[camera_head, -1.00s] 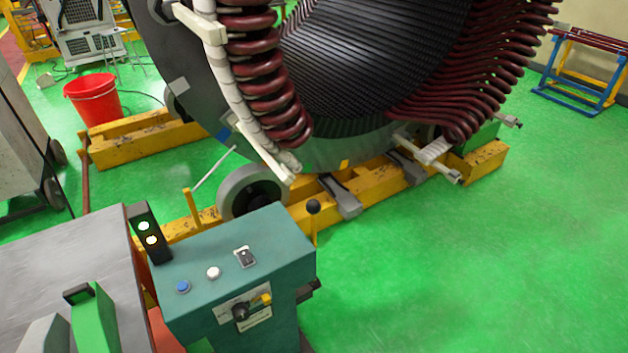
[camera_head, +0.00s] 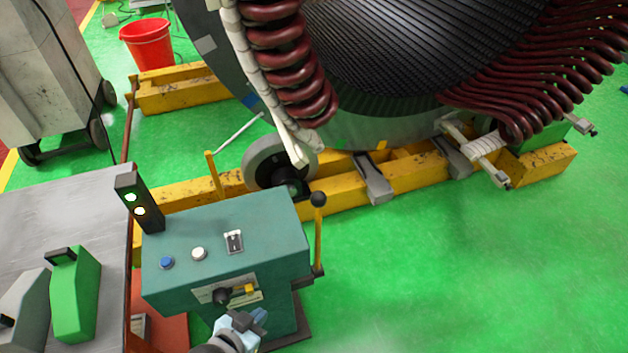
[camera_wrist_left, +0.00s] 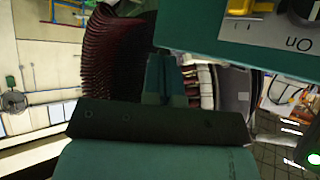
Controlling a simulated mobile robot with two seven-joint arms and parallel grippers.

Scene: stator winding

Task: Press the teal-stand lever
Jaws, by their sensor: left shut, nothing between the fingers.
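The teal stand (camera_head: 220,240) stands at the lower middle of the head view, with blue and white buttons and a small switch on its sloped top. Its lever (camera_head: 318,235), a yellow rod with a black ball on top, stands upright at the stand's right side. My left gripper (camera_head: 257,319) is in front of the stand, just below the front panel's black knob and yellow switch, and left of and below the lever. It is shut and empty. In the left wrist view the shut fingers (camera_wrist_left: 165,78) appear, with the stand's panel (camera_wrist_left: 270,25) at upper right. The lever is not clear there.
The large stator (camera_head: 345,125) with dark red coils rests behind the stand on a yellow frame (camera_head: 410,180). A grey table (camera_head: 75,215) with green and grey blocks is at left. A red bucket (camera_head: 148,45) stands behind. Green floor is clear at right.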

